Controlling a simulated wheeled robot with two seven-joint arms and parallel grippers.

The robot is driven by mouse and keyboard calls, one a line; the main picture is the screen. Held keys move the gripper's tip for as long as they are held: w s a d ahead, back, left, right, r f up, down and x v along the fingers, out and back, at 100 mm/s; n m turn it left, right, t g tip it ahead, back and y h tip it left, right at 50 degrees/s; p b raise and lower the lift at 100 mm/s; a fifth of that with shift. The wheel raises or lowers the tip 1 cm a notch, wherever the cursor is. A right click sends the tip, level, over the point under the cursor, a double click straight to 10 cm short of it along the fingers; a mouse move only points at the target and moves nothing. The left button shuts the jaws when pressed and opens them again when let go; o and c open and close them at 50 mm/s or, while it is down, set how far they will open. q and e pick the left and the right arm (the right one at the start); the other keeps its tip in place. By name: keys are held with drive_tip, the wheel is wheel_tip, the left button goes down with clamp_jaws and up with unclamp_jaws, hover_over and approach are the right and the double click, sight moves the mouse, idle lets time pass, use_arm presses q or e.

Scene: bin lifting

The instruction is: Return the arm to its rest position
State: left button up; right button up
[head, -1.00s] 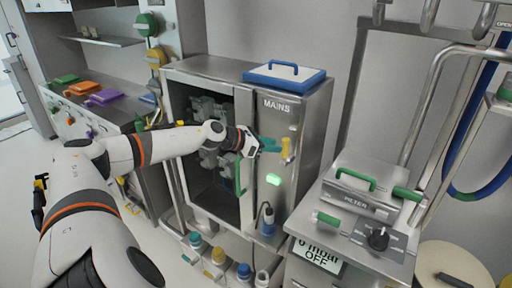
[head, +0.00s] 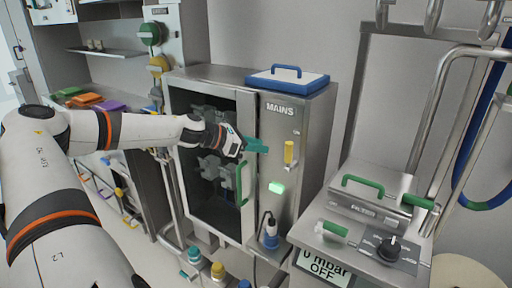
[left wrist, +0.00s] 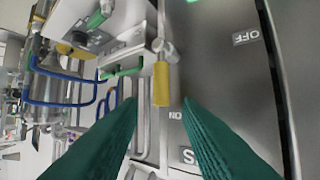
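My left gripper (head: 256,146) hangs in front of the steel MAINS cabinet (head: 311,125), just left of the yellow lever handle (head: 289,152). Its two teal fingers are apart with nothing between them in the left wrist view (left wrist: 160,105). In that view the yellow handle (left wrist: 161,85) lies ahead of the fingertips, apart from them, and points towards the ON mark (left wrist: 175,115). The OFF mark (left wrist: 250,36) is off to the side. A green light (head: 277,187) glows below the handle. My right gripper is not in view.
The cabinet's dark-windowed door (head: 214,205) with a green handle is beneath my forearm. A blue-rimmed lid (head: 287,79) lies on top. A filter unit (head: 365,205) and pressure panel (head: 388,248) stand right. Bottles (head: 195,256) stand low in front. A side bench is at left.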

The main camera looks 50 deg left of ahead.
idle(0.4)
